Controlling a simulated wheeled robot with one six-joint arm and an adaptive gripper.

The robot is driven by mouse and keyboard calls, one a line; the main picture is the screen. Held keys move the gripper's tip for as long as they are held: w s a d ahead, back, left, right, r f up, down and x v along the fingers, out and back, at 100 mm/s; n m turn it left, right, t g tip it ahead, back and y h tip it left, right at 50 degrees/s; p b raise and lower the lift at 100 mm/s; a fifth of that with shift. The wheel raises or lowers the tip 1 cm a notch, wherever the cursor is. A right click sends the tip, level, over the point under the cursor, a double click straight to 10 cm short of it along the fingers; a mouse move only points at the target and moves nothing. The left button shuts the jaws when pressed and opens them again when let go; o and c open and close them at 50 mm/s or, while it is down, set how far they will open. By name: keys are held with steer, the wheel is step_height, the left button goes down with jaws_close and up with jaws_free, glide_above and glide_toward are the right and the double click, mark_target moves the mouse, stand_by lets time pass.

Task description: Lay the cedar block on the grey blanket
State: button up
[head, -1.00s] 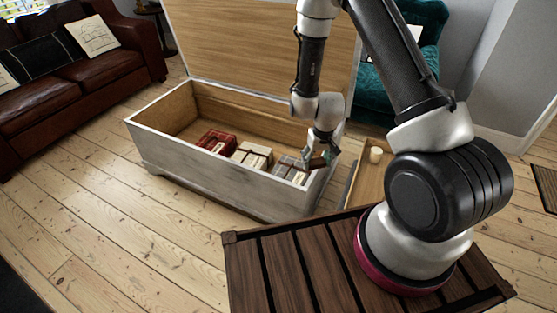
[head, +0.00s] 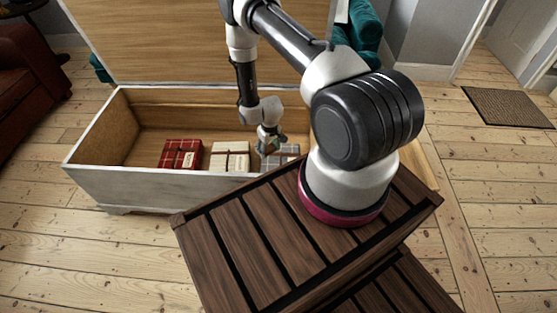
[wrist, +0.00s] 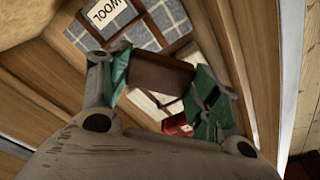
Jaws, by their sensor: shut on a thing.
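My gripper (head: 268,146) is inside the open chest, at the grey blanket. In the wrist view my gripper (wrist: 163,88) has its green-padded fingers shut on the brown cedar block (wrist: 160,74). The grey checked blanket (wrist: 165,15) with a "WOOL" label lies beyond the block, toward the top of the wrist view. In the head view the grey blanket (head: 287,151) is folded at the right of the row, partly behind my gripper. The block is mostly hidden there. I cannot tell whether it touches the blanket.
A cream blanket (head: 230,157) and a red checked blanket (head: 181,154) lie left of the grey one. The whitewashed chest (head: 110,183) has its lid (head: 190,40) raised behind. A mat (head: 507,106) lies on open floor at the right.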

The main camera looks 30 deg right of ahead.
steer(key=shift+n, duration=0.4)
steer(key=s+d+f, duration=0.1)
steer(key=f, duration=0.5)
steer(key=s+d+f, duration=0.1)
steer(key=f, duration=0.5)
steer(key=s+d+f, duration=0.1)
steer(key=s+f, duration=0.1)
steer(key=f, duration=0.4)
steer(key=shift+d+f, duration=0.25)
steer(key=shift+f, duration=2.3)
steer(key=shift+f, duration=0.15)
steer(key=o, duration=0.8)
